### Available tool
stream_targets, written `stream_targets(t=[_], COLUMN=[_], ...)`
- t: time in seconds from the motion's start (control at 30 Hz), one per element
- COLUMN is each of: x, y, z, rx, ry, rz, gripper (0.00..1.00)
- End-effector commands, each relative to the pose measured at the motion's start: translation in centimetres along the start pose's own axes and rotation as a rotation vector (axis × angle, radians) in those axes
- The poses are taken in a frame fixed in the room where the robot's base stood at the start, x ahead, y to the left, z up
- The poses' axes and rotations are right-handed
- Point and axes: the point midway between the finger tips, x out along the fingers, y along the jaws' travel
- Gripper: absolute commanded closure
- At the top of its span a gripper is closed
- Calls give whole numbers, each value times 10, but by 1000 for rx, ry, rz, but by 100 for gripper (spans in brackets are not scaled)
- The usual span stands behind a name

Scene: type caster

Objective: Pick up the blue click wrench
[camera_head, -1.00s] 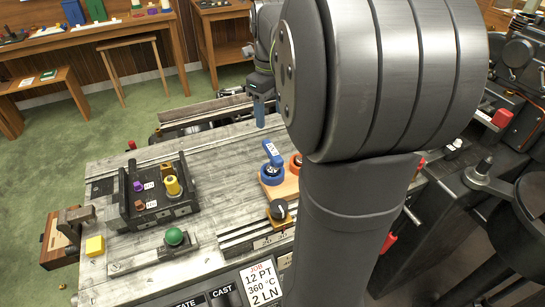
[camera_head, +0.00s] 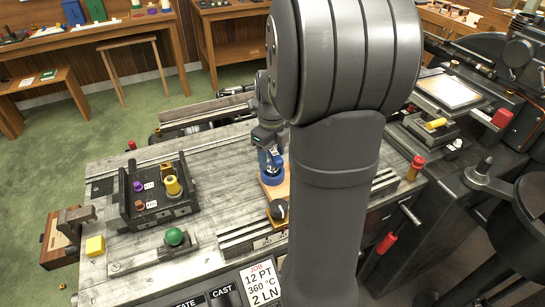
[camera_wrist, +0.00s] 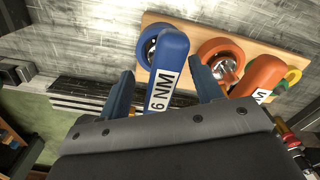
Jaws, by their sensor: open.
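The blue click wrench (camera_wrist: 168,58) stands on a wooden board (camera_wrist: 187,33), with a ring end at the board and a handle labelled "6 NM" pointing toward the wrist camera. In the head view the blue wrench (camera_head: 271,178) is partly hidden by my gripper (camera_head: 268,150). My gripper (camera_wrist: 163,92) is open in the wrist view, with its two blue fingers on either side of the blue handle.
An orange wrench (camera_wrist: 260,75) stands close on the right of the blue one, just beyond my right finger. A green and yellow ring (camera_wrist: 292,74) is further right. A black block with coloured knobs (camera_head: 158,204) and a green knob (camera_head: 174,236) are on the table's left.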

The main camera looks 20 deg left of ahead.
Motion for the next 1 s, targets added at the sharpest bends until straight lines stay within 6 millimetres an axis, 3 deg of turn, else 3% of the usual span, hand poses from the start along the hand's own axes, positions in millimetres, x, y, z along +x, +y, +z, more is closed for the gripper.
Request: stream_targets(t=[0.2, 0.47, 0.53, 0.77, 1.0], x=[30, 33, 33, 33, 32], y=[0, -1, -1, -1, -1], z=[-2, -2, -2, -2, -2], rx=[0, 0, 0, 0, 0], ry=[2, 0, 0, 0, 0], rz=[2, 0, 0, 0, 0], gripper=[40, 40, 48, 94, 95])
